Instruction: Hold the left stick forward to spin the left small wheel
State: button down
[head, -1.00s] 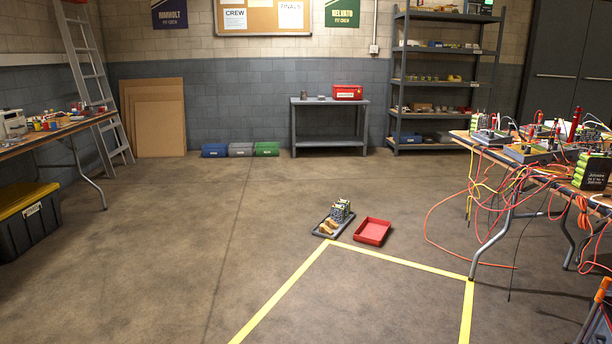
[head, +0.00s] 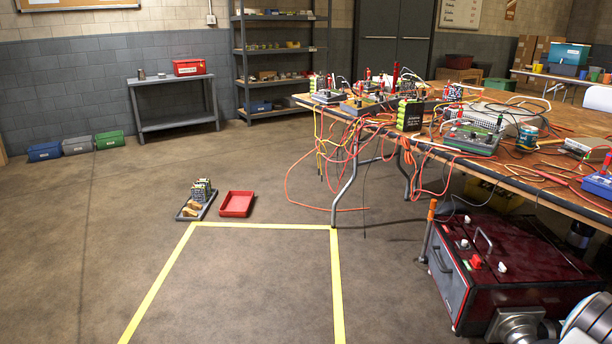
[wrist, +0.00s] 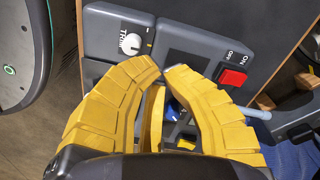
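In the wrist view a grey control panel (wrist: 185,45) lies under my gripper (wrist: 162,70). It bears a white knob marked TRIM (wrist: 131,44) and a red ON/OFF switch (wrist: 233,77). My yellow fingers are over the panel, their tips almost meeting between knob and switch. A third yellow piece shows between them. A blue part (wrist: 174,108) shows behind the fingers; I cannot tell what it is or whether anything touches it. I cannot make out the left stick or the small wheel. In the head view my arm enters at the bottom right, with no fingers in sight.
A cluttered table (head: 520,178) with trailing cables (head: 325,150) stands at the right. A dark red box (head: 520,270) is on the floor beside it. A red tray (head: 236,204) lies near the yellow floor lines (head: 262,226).

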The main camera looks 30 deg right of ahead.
jog(key=shift+s+a+r, duration=0.1)
jog(key=shift+s+a, duration=0.05)
jog(key=shift+a, duration=0.55)
notch_tip(320, 180, up, 7)
jog(key=p, duration=0.5)
